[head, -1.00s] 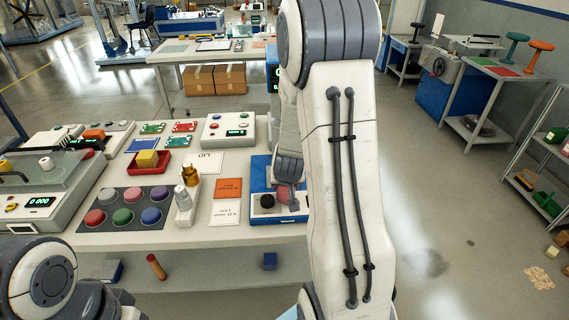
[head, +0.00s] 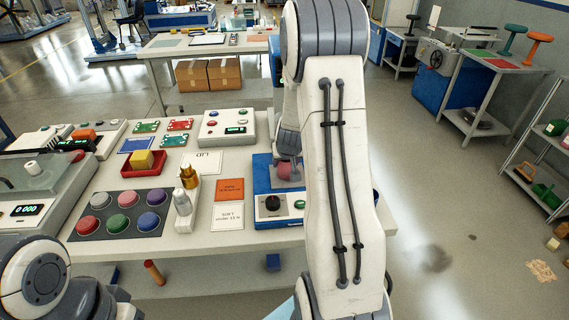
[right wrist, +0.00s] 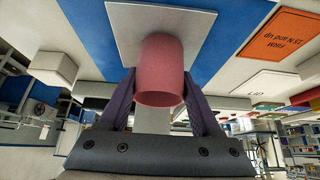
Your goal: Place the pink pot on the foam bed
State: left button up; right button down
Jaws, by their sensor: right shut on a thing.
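The pink pot (right wrist: 160,75) is between the two fingers of my right gripper (right wrist: 160,98), which is shut on it. In the head view the pot (head: 285,171) shows below the right gripper (head: 287,158), over the blue machine (head: 262,178). A pale square pad (right wrist: 120,22), which looks like the foam bed, lies on the machine's blue top and is partly hidden by the pot. I cannot tell whether the pot touches the pad. My right arm hides the machine's right part. My left gripper is out of view; only my left arm shows at lower left.
An orange card (head: 229,189) and a white card (head: 228,216) lie left of the machine. A dark mat (head: 120,229) holds several coloured round pieces. A red tray (head: 131,165) holds a yellow block.

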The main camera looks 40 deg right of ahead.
jog(key=shift+d, duration=0.2)
jog(key=shift+f, duration=0.15)
jog(key=shift+c, duration=0.4)
grip_release()
